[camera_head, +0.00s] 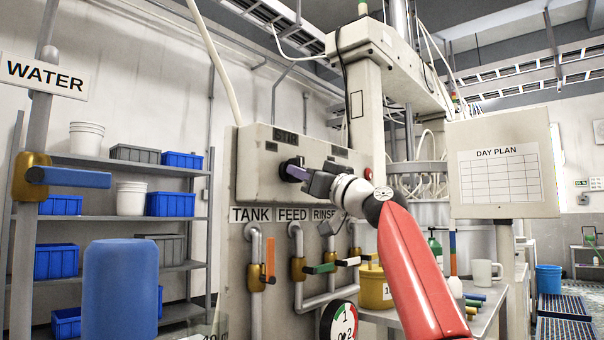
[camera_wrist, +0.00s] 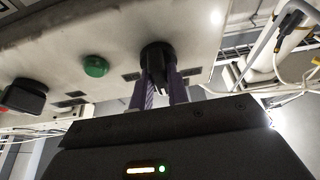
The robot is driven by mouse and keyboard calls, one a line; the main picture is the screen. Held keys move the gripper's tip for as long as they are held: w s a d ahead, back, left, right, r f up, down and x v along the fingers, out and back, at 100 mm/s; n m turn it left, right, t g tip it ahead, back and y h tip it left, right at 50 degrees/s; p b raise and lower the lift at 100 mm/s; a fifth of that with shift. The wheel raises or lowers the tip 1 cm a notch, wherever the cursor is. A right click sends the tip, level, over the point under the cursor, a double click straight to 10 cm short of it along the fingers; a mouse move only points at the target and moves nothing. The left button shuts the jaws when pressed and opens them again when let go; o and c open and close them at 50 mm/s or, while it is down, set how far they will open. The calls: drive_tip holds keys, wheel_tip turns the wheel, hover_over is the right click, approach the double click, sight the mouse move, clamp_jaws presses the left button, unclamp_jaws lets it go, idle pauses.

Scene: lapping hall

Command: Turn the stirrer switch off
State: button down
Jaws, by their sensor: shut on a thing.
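The stirrer switch (camera_head: 286,166) is a dark knob on the front of the pale control box (camera_head: 258,165). A dark plate above it seems to read "STIR", partly hard to make out. My gripper (camera_head: 298,172) reaches the knob from the right, with its purple fingers at it. In the wrist view the black knob (camera_wrist: 156,54) sits between the two purple fingers (camera_wrist: 158,88) of my gripper, which are shut on it. The fingers hide part of the knob, and I cannot read its setting.
A green button (camera_wrist: 96,67) and another black knob (camera_wrist: 24,96) are on the same panel. A red button (camera_head: 368,174) is at the box's right end. Below hang pipes with valve handles, one orange (camera_head: 270,258). A blue container (camera_head: 120,290) stands front left.

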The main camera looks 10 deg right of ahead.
drive_tip(key=c, duration=1.4)
unclamp_jaws()
drive_tip(key=shift+o, duration=0.2)
drive_tip(key=b+v, duration=0.6)
drive_tip(key=v, duration=0.1)
drive_tip(key=shift+s+d+f, duration=0.15)
drive_tip(key=shift+s+d, duration=0.1)
drive_tip(key=shift+s, duration=0.05)
